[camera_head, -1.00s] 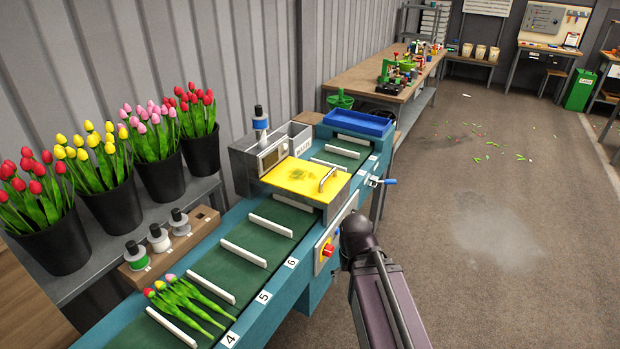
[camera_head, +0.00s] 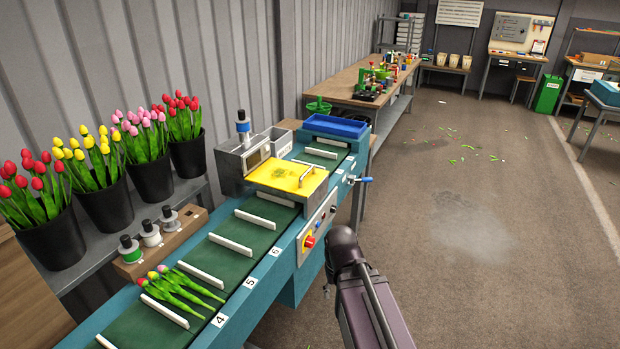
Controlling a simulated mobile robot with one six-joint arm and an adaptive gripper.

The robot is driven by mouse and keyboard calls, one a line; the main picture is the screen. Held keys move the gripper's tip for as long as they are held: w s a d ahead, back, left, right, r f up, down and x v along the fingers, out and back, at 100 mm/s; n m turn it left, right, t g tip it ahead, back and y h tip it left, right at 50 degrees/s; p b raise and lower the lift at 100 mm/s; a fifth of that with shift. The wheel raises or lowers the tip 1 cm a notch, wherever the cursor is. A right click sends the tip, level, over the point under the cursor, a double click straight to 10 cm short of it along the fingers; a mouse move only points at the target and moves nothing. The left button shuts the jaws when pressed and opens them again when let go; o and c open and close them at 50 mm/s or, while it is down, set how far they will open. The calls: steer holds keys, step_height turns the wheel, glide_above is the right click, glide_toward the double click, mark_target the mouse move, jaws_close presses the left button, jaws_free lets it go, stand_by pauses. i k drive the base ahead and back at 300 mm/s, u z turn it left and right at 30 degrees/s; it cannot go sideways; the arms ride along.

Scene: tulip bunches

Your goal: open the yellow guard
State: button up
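The yellow guard (camera_head: 287,176) is a flat yellow cover on the machine (camera_head: 238,163) over the conveyor. It lies flat and looks closed, with green smudges on top. A pale bar handle (camera_head: 306,174) stands on its right side. My arm reaches up from the bottom edge, right of the conveyor, and its dark joint is below and right of the guard, apart from it. My gripper cannot be made out in this view.
The green conveyor belt (camera_head: 180,302) with white dividers carries a tulip bunch (camera_head: 182,288). A control panel with a red knob (camera_head: 309,242) and a blue-handled crank (camera_head: 360,180) stick out on the near side. A blue tray (camera_head: 336,126) is behind. The floor (camera_head: 460,240) at right is open.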

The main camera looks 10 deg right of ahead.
mark_target(296, 178)
steer(key=k, duration=0.3)
steer(key=u, duration=0.1)
steer(key=i, duration=1.25)
steer(key=z, duration=0.15)
